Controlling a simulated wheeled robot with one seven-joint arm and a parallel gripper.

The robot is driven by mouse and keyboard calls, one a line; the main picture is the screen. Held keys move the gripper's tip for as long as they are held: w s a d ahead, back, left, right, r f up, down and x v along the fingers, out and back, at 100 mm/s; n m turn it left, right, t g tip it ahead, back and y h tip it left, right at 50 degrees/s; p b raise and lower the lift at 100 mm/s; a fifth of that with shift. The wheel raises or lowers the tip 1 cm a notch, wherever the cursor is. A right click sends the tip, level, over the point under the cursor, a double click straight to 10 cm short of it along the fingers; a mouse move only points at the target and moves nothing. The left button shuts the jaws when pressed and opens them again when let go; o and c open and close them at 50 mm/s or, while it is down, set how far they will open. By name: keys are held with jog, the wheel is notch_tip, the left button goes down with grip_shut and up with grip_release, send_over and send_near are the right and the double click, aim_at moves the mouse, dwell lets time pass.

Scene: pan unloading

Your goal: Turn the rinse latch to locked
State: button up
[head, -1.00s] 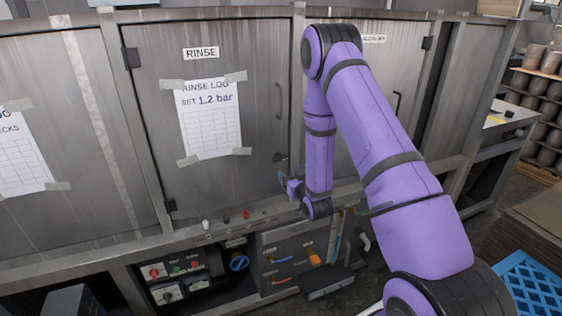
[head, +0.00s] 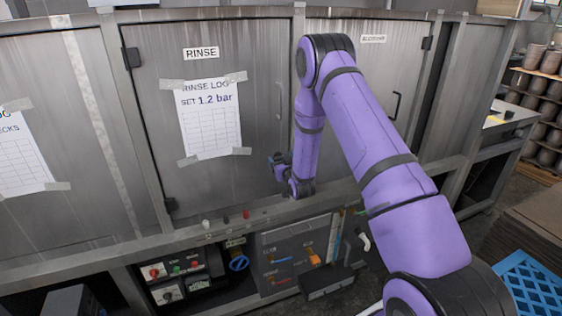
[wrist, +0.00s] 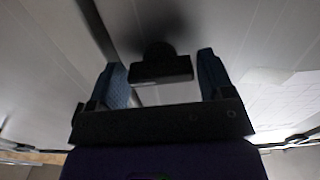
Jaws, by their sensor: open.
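My gripper (head: 277,161) is at the lower right edge of the rinse door (head: 235,120), facing it, in the head view. In the wrist view, its two blue fingers (wrist: 160,62) are spread apart. A dark, blocky latch handle (wrist: 161,70) shows between the fingertips, lying crosswise, with a dark round shape behind it. A gap appears on each side of it, and I cannot tell whether either finger touches it. In the head view the latch is hidden by my gripper, and its locked or unlocked marks are not readable.
A "RINSE LOG" sheet (head: 209,118) is taped to the door. Small knobs (head: 226,219) line the ledge below. A control box (head: 173,268), a blue valve handle (head: 239,263) and a grey panel (head: 296,250) sit under it. A neighbouring door (head: 378,85) stands to the right.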

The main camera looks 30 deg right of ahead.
jog(key=shift+c, duration=0.2)
jog(key=c, duration=0.6)
jog(key=n, duration=0.3)
jog(key=shift+a+n, duration=0.1)
jog(key=shift+n, duration=0.3)
jog(key=n, duration=0.4)
jog(key=shift+n, duration=0.3)
jog(key=n, duration=0.4)
jog(key=shift+n, duration=2.4)
